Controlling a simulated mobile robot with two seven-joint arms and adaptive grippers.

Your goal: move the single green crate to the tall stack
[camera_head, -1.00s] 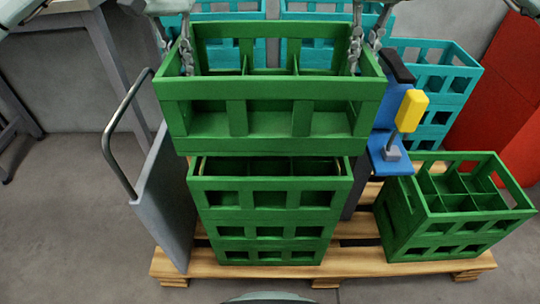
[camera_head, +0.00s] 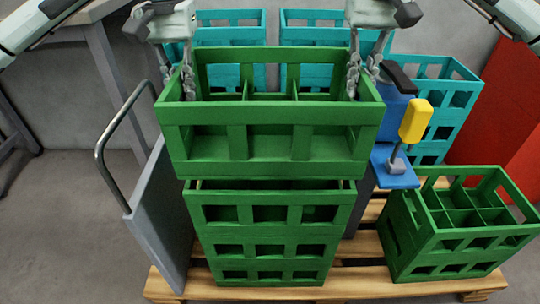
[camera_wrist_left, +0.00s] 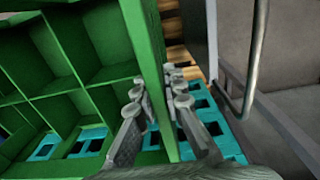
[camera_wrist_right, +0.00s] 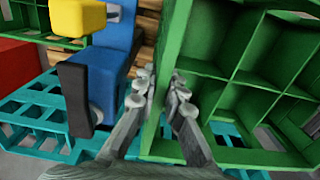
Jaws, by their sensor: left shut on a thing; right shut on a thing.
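A green crate (camera_head: 270,112) hangs level between my grippers in the head view. It is right above the tall stack of green crates (camera_head: 268,232), roughly in line with it. Its near bottom edge overlaps the stack's rim in the picture, so I cannot tell whether they touch. My left gripper (camera_head: 188,92) is shut on the crate's left wall, which also shows in the left wrist view (camera_wrist_left: 143,45). My right gripper (camera_head: 353,88) is shut on the right wall, also seen in the right wrist view (camera_wrist_right: 178,45). Inside the held crate are empty compartments.
A blue post with a yellow part (camera_head: 415,120) stands close to the held crate's right. A grey panel with a handle (camera_head: 160,225) is at left. Turquoise crates (camera_head: 430,90) stand behind.

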